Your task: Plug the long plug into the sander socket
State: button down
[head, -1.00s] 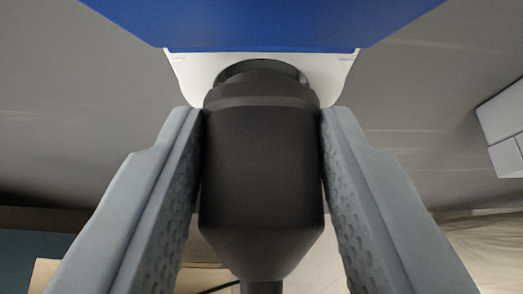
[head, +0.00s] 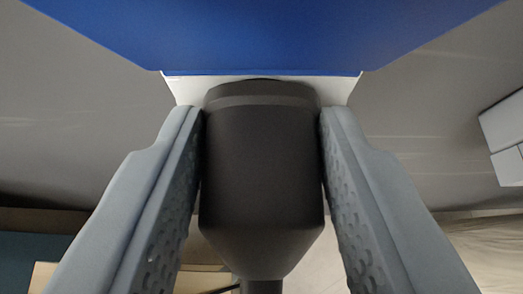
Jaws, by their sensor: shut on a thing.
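The long plug (head: 262,175) is a dark, thick cylinder that tapers to a cable at the bottom of the view. My gripper (head: 262,120) is shut on it, with one grey finger against each side. The plug's front end meets the white face (head: 185,90) under a blue body (head: 260,35), which I take to be the sander's socket side. The socket opening is hidden behind the plug and the blue edge. I cannot tell how deep the plug sits in it.
A grey surface (head: 90,130) spreads behind on both sides. A white box-like thing (head: 505,125) stands at the right edge. A pale, wrinkled cloth-like area (head: 490,245) lies at the lower right. The space beside both fingers looks clear.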

dwell(0.3)
jog(key=c, duration=1.3)
grip_release()
jog(key=shift+c, duration=0.2)
jog(key=o, duration=0.5)
jog(key=shift+a, duration=0.15)
jog(key=shift+d, duration=0.2)
